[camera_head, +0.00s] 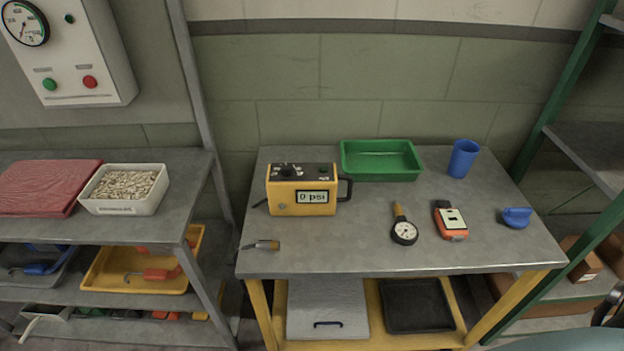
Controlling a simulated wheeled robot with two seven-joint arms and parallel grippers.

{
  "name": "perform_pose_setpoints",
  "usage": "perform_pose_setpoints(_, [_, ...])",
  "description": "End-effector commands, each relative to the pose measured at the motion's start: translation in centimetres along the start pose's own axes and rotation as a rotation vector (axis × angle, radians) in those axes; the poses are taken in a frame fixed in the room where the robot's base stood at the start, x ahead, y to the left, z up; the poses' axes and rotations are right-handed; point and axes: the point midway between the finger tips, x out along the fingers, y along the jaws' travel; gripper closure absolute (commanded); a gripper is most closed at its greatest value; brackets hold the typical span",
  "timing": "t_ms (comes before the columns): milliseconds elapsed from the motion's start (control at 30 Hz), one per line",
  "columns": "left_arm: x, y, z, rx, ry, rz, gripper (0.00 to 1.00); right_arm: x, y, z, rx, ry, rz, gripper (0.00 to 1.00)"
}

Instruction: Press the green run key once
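A green round key (49,84) sits on the front of a pale wall-mounted panel (100,55) at the upper left. A red round key (89,81) is to its right on the same panel. A dial gauge (25,22) is above them, its top cut by the picture edge. The small labels above the keys are too small to read. Neither of my grippers shows in the head view, and nothing is seen touching the green key.
Below the panel, a bench holds a red folded cloth (45,187) and a white bin of pellets (125,188). The middle table holds a yellow device (300,192) reading "0 psi", a green tray (380,146), a blue cup (463,157) and a small gauge (404,231).

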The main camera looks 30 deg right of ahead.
Motion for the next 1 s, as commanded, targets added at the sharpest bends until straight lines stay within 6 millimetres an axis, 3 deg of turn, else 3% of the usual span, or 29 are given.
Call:
perform_pose_setpoints(33, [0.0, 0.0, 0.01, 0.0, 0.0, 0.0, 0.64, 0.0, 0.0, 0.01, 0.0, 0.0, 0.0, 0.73])
perform_pose_setpoints(267, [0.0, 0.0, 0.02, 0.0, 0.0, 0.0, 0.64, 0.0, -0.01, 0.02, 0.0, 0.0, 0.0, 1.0])
perform_pose_setpoints(1000, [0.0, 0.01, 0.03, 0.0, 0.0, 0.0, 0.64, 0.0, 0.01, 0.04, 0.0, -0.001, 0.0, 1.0])
